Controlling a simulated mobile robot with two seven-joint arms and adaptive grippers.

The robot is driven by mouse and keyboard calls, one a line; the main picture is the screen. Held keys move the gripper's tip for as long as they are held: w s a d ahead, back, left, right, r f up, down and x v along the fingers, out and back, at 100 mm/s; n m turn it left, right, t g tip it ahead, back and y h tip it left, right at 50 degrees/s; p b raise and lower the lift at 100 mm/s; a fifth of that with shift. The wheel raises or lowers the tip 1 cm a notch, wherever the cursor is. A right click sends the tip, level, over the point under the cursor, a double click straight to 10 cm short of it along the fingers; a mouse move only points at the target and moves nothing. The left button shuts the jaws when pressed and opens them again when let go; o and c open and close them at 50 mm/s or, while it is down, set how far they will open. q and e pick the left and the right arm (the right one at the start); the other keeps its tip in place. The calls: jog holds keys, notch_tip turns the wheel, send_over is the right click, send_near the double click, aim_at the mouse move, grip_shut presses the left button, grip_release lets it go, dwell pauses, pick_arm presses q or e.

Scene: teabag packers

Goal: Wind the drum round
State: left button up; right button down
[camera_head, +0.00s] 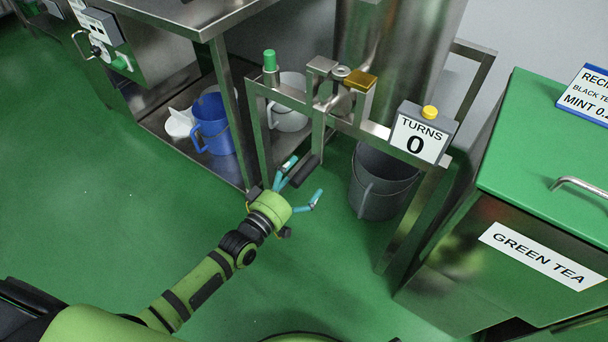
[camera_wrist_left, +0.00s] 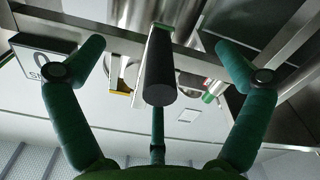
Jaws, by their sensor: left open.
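The steel drum (camera_head: 405,60) stands behind a metal frame (camera_head: 378,130). A crank arm (camera_head: 318,130) hangs down at the frame's front and ends in a black handle (camera_head: 306,172). The counter (camera_head: 418,138) reads TURNS 0. My left gripper (camera_head: 304,180) is open and empty, its teal fingers spread around the handle's near end. In the left wrist view the handle (camera_wrist_left: 159,78) points towards the palm between the spread fingers, with gaps on both sides; no finger appears to touch it. My right gripper is in neither view.
A dark grey bucket (camera_head: 378,185) stands on the floor beneath the frame. A green-lidded GREEN TEA bin (camera_head: 545,160) stands at right. At left is a steel bench (camera_head: 205,15) with a blue jug (camera_head: 212,130) on its lower shelf. Green floor in front is clear.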

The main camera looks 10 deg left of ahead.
pick_arm(q)
jog(key=shift+w+d, duration=0.15)
jog(key=shift+w, duration=0.3)
jog(key=shift+x, duration=0.85)
grip_shut()
